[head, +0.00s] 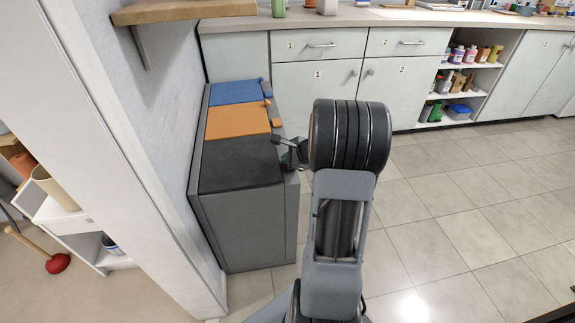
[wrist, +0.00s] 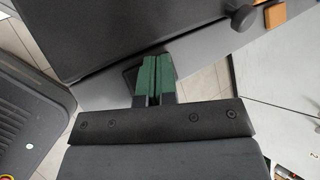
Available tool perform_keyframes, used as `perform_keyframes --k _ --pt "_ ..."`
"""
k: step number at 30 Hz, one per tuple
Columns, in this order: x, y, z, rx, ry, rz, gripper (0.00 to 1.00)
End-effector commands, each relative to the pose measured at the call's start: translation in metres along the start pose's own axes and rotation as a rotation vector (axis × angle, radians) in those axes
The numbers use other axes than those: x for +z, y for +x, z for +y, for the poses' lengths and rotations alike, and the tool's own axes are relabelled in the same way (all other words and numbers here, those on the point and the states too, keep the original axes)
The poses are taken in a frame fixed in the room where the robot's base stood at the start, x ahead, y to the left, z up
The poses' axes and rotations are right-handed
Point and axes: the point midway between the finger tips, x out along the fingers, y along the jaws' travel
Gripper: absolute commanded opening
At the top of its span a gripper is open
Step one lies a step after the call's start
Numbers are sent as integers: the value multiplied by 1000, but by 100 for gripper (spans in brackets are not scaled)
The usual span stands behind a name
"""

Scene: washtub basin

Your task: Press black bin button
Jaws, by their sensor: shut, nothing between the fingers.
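The black-lidded bin (head: 240,165) is the nearest of three bins against the wall. A dark knob (head: 276,139) on a short stem sticks out from its lid edge, and the same knob shows in the wrist view (wrist: 242,18). A dark square piece (wrist: 131,77), perhaps the button, sits on the grey front just left of my fingertips and is partly covered by them. My gripper (wrist: 154,76) has green fingers, shut and empty, pointing at the bin's front below the lid edge. I cannot tell whether they touch it. In the head view my wrist mostly hides the gripper (head: 290,158).
Orange (head: 238,121) and blue (head: 233,92) lidded bins stand behind the black one. An orange button (wrist: 275,15) shows beyond the knob. A white partition (head: 105,130) stands to the left and cabinets (head: 315,90) at the back. The tiled floor (head: 460,210) to the right is clear.

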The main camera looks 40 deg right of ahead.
Motion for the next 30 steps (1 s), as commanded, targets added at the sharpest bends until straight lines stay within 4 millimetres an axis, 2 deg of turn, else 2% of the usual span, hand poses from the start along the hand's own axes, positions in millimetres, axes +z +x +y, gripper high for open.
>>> perform_keyframes --k 17,30 --pt "-2 2 2 1 1 0 0" --pt "8 -10 -7 1 0 0 0"
